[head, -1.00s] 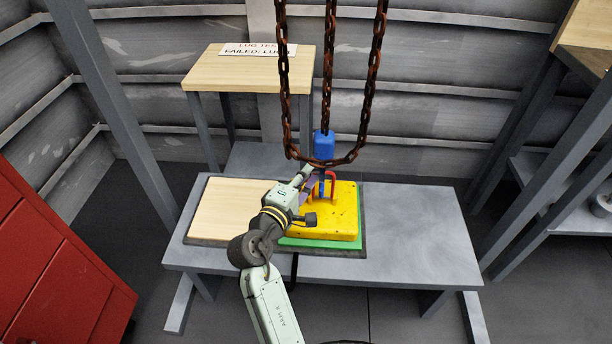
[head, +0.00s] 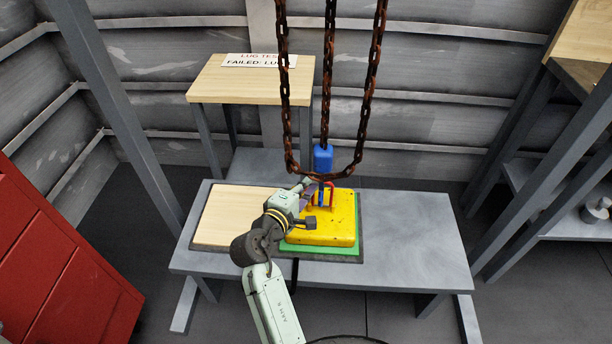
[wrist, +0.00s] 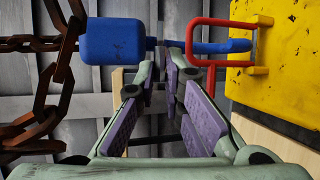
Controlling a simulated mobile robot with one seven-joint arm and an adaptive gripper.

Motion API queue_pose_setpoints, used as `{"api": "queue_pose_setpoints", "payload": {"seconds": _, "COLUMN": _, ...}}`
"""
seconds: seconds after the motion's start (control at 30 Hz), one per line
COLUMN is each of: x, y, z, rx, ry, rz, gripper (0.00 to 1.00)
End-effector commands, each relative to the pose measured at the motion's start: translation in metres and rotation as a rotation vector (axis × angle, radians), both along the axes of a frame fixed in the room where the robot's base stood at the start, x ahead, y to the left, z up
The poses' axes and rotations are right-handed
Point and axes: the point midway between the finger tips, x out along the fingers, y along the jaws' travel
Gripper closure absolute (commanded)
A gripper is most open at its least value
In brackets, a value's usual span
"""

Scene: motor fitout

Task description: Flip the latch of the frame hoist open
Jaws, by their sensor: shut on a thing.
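The frame hoist's blue hook block (head: 323,158) hangs on a rusty chain above a yellow motor casing (head: 335,226). In the wrist view the blue block (wrist: 112,41) continues into a narrow shank and a blue hook (wrist: 222,47), which passes through the red lug (wrist: 192,48) on the yellow casing (wrist: 268,70). My gripper (head: 309,188) reaches in from the left, just beside the hook. In the wrist view its purple-padded fingers (wrist: 168,50) close together at the shank and hook throat, where the latch sits. The latch itself is mostly hidden by the fingertips.
Rusty chains (head: 283,90) hang in loops close above my gripper. The casing stands on a green plate (head: 322,249) on a grey bench (head: 415,235), beside a pale wooden board (head: 225,215). The bench's right side is clear. A red cabinet (head: 60,270) stands at left.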

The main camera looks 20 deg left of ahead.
Motion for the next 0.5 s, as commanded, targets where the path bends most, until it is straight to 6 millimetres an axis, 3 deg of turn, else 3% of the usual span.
{"api": "queue_pose_setpoints", "payload": {"seconds": 0.03, "x": 0.0012, "y": -0.0004, "z": 0.0122, "rx": -0.005, "ry": 0.019, "rz": -0.001, "gripper": 1.00}}
{"api": "queue_pose_setpoints", "payload": {"seconds": 0.5, "x": 0.0045, "y": 0.0010, "z": 0.0195, "rx": -0.061, "ry": 0.215, "rz": 0.000, "gripper": 1.00}}
